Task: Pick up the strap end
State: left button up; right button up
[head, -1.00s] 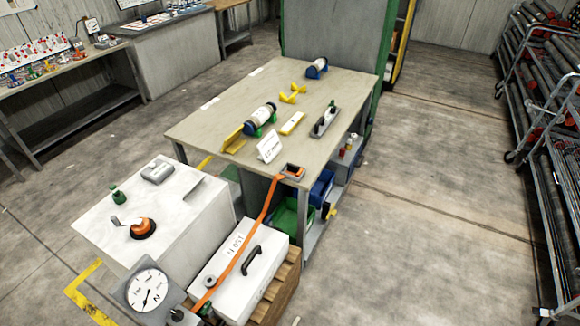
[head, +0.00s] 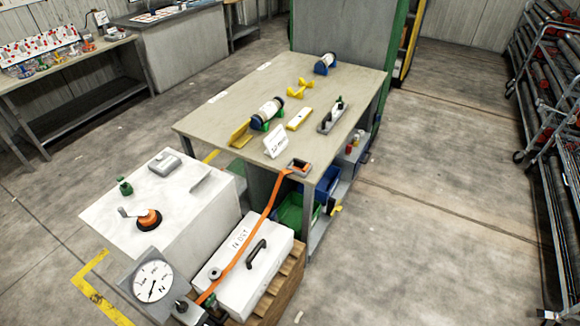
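An orange strap (head: 259,226) runs from the front corner of the work table down across a white case to a spot beside the dial gauge. Its upper end meets a small dark and orange buckle-like piece (head: 299,168) at the table's front edge. Its lower end lies near a small green-topped part (head: 209,299). Which end is loose cannot be told. Neither of my grippers shows in the head view.
The work table (head: 225,125) carries cylinders, yellow blocks and a white sign. A white case (head: 247,265) with a black handle sits on a wooden pallet. A dial gauge (head: 153,281) and a white cabinet (head: 178,238) stand left. Floor right of the table is clear.

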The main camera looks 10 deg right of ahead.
aim_at(300, 164)
jog(key=i+l+u, duration=0.15)
jog(key=l+u, duration=0.2)
jog(key=i+l+u, duration=0.1)
jog(key=l+u, duration=0.3)
jog(key=l, duration=0.1)
